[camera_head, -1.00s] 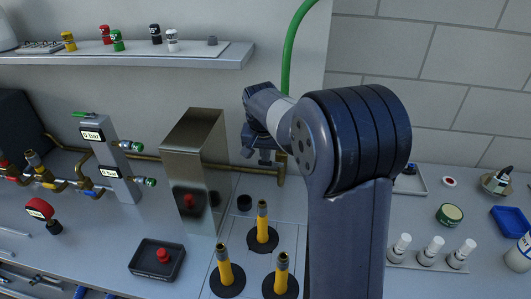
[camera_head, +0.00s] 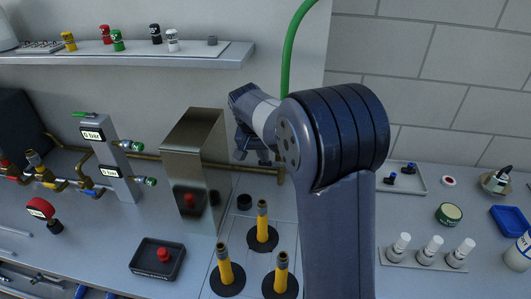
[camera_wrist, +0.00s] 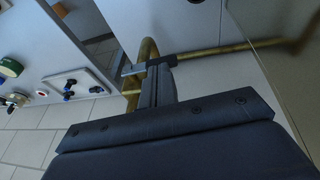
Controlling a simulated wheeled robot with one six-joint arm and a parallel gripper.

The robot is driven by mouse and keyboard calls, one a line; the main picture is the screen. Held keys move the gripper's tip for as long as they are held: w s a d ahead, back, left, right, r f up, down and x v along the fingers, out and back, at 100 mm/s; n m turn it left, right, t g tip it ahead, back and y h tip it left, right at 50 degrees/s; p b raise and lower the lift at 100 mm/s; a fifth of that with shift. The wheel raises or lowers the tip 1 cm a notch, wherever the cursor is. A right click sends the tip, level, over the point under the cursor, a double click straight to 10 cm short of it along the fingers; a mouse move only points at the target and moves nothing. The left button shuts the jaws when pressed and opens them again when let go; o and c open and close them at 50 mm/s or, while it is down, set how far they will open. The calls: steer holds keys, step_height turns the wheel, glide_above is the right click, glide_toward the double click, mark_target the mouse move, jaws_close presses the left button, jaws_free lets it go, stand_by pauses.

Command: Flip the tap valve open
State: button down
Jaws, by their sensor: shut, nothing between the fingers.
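My gripper (camera_head: 254,156) is shut and empty, just right of the tall steel box. In the wrist view its fingers (camera_wrist: 150,68) are together at the brass pipe (camera_wrist: 230,50), close to its bend; I cannot tell whether they touch. The brass pipe also shows in the head view (camera_head: 282,182), where it runs along the wall behind the steel box. No tap handle can be made out clearly near my fingers; the steel box and my arm hide part of this area.
The steel box (camera_head: 195,150) stands close to my gripper's left. Several yellow-bodied stands (camera_head: 262,222) are in front. A black tray (camera_head: 157,259) holds a red knob. A light tray (camera_head: 415,180) lies right of my arm. The shelf (camera_head: 120,60) is above left.

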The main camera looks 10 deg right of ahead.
mark_target(261, 165)
steer(key=shift+w+a+f+h+b, duration=0.1)
steer(key=shift+a+f+h+b, duration=0.2)
steer(key=shift+f, duration=0.25)
steer(key=shift+w+a+f+h+b, duration=0.1)
steer(key=shift+f+h+b, duration=0.15)
steer(key=shift+f+b, duration=0.25)
steer(key=shift+w+a+f+h+b, duration=0.1)
steer(key=shift+a+f+h+b, duration=0.15)
steer(key=shift+f, duration=0.4)
steer(key=shift+g, duration=0.3)
steer(key=f+b, duration=0.1)
steer(key=d+f+b, duration=0.1)
steer(key=f, duration=0.1)
steer(key=f+b, duration=0.1)
steer(key=b, duration=0.1)
steer(key=shift+s+d+f, duration=0.2)
steer(key=shift+s, duration=0.15)
steer(key=shift+d+h, duration=0.15)
steer(key=shift+h, duration=0.15)
steer(key=shift+r, duration=0.1)
